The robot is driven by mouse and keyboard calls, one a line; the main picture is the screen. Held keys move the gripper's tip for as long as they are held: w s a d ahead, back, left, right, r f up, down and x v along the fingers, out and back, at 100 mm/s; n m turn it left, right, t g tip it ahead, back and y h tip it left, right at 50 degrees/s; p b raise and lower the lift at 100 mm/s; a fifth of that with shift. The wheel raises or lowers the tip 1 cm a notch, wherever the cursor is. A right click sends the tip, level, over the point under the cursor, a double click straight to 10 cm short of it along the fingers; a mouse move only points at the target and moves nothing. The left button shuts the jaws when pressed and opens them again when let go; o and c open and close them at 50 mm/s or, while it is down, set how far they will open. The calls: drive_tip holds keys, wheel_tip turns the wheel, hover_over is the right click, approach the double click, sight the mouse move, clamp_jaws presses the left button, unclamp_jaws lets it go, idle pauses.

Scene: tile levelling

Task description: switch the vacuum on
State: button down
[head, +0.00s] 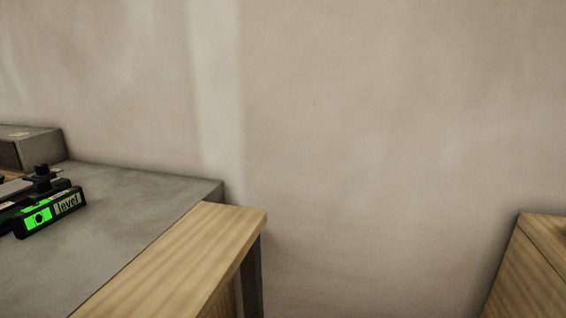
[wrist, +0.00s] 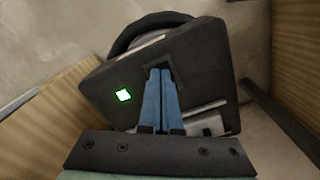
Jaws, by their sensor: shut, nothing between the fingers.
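In the wrist view a dark, boxy unit (wrist: 205,55), which looks like the vacuum, has a curved black handle or hose at its top. The vacuum and my gripper are not visible in the head view.
In the head view a grey worktop (head: 130,195) with a wooden edge (head: 175,262) stands at left, bearing a black and green tool marked "level" (head: 52,212). A wooden piece (head: 530,270) stands at right. In the wrist view wooden surfaces flank the unit on both sides.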

wheel_tip(320, 180, up, 7)
drive_tip(key=p, duration=0.7)
drive_tip(key=shift+f, duration=0.15)
